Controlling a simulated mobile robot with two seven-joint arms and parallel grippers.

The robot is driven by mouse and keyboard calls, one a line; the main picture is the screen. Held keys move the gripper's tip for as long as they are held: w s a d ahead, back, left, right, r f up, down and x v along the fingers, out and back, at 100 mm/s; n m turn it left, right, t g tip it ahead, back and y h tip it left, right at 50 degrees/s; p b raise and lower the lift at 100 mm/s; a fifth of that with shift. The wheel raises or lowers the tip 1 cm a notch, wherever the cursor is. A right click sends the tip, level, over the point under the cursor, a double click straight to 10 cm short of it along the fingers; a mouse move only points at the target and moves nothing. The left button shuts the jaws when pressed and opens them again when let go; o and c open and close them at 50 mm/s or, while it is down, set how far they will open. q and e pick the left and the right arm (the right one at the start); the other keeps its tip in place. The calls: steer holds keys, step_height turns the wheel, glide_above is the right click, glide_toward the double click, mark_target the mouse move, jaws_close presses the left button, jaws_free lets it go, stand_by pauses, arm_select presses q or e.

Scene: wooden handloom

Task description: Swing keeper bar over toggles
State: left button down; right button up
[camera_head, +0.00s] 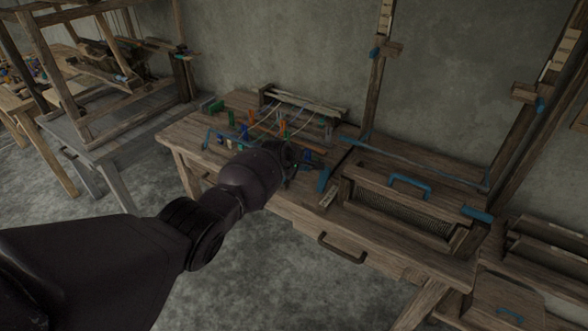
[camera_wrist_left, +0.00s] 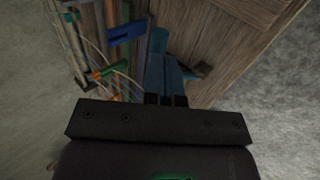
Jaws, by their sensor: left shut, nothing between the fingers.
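My left gripper (camera_head: 304,167) is over the front right part of the workbench's toggle area, partly hidden behind my own wrist. In the left wrist view its narrow fingers (camera_wrist_left: 167,78) are shut with nothing held. A blue handle-like piece (camera_wrist_left: 158,42) is just beyond the fingertips; I cannot tell whether they touch. Small green, orange and blue upright pieces, which look like the toggles (camera_head: 282,128), stand on the bench with cords among them. A blue piece (camera_head: 323,180) is right of the gripper. I cannot tell which part is the keeper bar. My right gripper is not in view.
The wooden workbench (camera_head: 185,146) carries a framed box (camera_head: 405,211) with a blue handle (camera_head: 410,185) on the right. Upright posts (camera_head: 376,75) rise behind. A drawer handle (camera_head: 341,249) is at the front. A wooden loom frame (camera_head: 62,75) stands at the left.

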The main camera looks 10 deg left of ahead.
arm_select(q)
steer(key=shift+w+d+f+b, duration=0.1)
steer(key=shift+w+d+b, duration=0.2)
steer(key=shift+w+b, duration=0.5)
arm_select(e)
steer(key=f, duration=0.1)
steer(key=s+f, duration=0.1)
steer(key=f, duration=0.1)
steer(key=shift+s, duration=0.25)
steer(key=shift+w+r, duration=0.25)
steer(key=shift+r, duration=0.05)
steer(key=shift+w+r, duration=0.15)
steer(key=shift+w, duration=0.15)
